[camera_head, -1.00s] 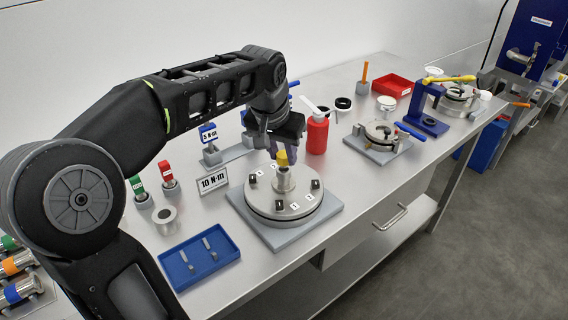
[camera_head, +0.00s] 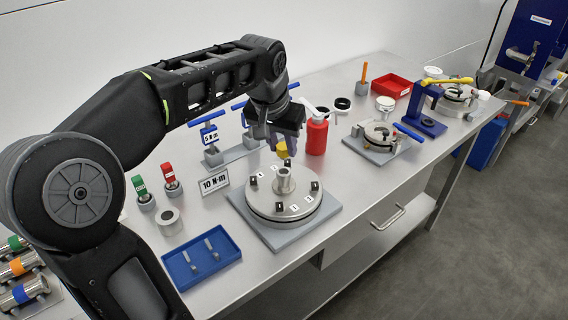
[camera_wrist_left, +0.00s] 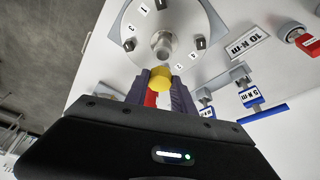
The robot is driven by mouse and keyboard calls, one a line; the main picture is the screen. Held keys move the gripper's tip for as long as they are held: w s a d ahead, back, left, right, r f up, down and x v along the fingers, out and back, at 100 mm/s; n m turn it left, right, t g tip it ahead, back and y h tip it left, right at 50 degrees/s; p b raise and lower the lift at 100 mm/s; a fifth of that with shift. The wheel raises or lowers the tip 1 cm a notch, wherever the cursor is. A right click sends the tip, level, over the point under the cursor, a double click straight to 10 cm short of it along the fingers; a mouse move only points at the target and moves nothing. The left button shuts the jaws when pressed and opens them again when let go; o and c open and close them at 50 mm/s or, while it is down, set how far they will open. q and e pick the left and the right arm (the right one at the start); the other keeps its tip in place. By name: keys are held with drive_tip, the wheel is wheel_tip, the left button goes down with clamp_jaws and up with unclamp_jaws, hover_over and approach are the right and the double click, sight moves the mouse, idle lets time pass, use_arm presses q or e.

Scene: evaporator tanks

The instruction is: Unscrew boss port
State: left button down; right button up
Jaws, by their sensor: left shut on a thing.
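The boss port (camera_head: 284,181) is a short grey metal stub at the middle of a round steel flange (camera_head: 300,212) on a grey square base. Its open top shows in the wrist view (camera_wrist_left: 163,41). My left gripper (camera_head: 281,144) is shut on a yellow cap (camera_wrist_left: 160,77), which also shows in the head view (camera_head: 282,151). The cap is held above and slightly behind the stub, apart from it. My right gripper is not in view.
A blue tray (camera_head: 201,258) with two small metal parts lies at front left. A red bottle (camera_head: 317,134) stands close behind right. Blue-handled tools stand behind the gripper.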

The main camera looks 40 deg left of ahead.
use_arm(q)
drive_tip(key=shift+r+p, duration=0.75)
drive_tip(key=shift+r, duration=0.45)
